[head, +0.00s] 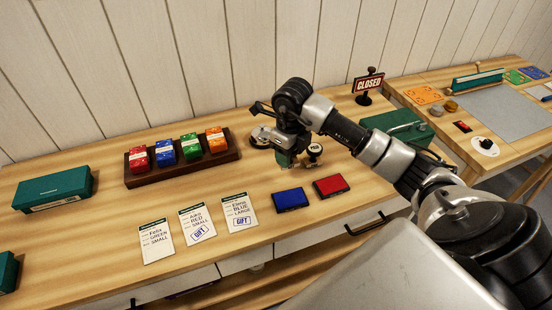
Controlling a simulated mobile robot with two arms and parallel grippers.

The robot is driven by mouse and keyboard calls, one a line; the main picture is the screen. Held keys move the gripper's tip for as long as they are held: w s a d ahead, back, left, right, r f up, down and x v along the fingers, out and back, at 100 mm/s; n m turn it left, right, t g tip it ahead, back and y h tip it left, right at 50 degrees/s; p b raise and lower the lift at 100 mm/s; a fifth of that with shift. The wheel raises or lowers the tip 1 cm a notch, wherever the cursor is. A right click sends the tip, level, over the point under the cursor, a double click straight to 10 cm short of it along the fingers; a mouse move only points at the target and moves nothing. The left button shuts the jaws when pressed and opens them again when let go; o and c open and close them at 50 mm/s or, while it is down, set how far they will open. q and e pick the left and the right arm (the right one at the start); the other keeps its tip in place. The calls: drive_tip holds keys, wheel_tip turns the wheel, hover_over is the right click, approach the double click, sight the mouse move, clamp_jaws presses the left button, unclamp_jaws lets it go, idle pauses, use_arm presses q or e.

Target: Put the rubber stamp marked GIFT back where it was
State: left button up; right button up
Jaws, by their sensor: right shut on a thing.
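My right gripper (285,160) is low over the table, behind the blue ink pad (290,199). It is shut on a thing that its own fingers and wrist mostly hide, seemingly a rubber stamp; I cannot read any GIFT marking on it. A dark stamp with a pale round top (314,150) stands just right of the gripper; its lettering is too small to read. Blue GIFT imprints show on the middle card (196,224) and the right card (238,212). My left gripper is out of view.
A red ink pad (331,186) lies right of the blue one. A dark rack (135,180) holds red, blue, green and orange packs. A left card (156,241) has no imprint. A green box (55,189), a green case (395,122) and a CLOSED sign (368,84) stand around.

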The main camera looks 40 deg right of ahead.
drive_tip(key=w+f, duration=0.2)
drive_tip(key=w, duration=0.1)
drive_tip(key=w+a, duration=0.1)
drive_tip(key=shift+w+a+f+p, duration=0.1)
drive_tip(key=shift+w+f+p, duration=0.1)
drive_tip(key=shift+f+p, duration=0.2)
drive_tip(key=shift+f, duration=0.2)
wheel_tip(320, 180, down, 3)
drive_tip(key=shift+f+p, duration=0.15)
drive_tip(key=shift+p, duration=0.5)
drive_tip(key=shift+f, duration=0.2)
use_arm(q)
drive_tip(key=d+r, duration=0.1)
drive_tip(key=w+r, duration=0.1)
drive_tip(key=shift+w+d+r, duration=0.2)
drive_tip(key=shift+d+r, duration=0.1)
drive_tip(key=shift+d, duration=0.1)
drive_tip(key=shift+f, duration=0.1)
use_arm(e)
drive_tip(key=shift+f, duration=0.1)
